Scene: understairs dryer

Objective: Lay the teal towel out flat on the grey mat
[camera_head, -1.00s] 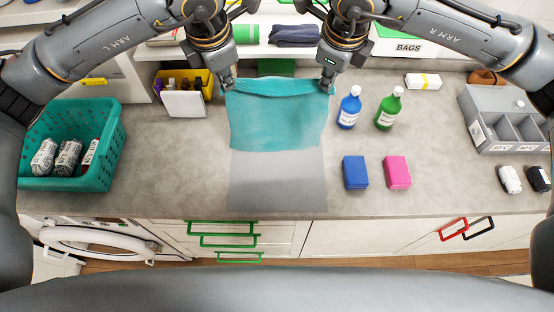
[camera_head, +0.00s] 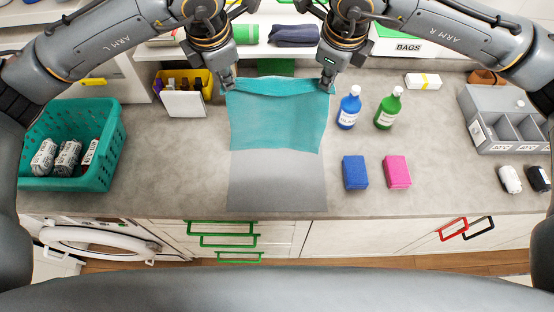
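The teal towel (camera_head: 277,122) hangs or lies over the back part of the grey mat (camera_head: 277,183). Its back edge is held up with a fold along it, and its front edge ends about midway on the mat. The front part of the mat is bare. My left gripper (camera_head: 230,84) is shut on the towel's back left corner. My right gripper (camera_head: 327,84) is shut on its back right corner. The fingertips are small in the picture and partly hidden by the cloth.
A blue bottle (camera_head: 349,108) and a green bottle (camera_head: 388,108) stand right of the towel. A blue sponge (camera_head: 355,173) and a pink sponge (camera_head: 397,172) lie right of the mat. A teal basket (camera_head: 108,150) is at left, a grey divided bin (camera_head: 487,105) at right.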

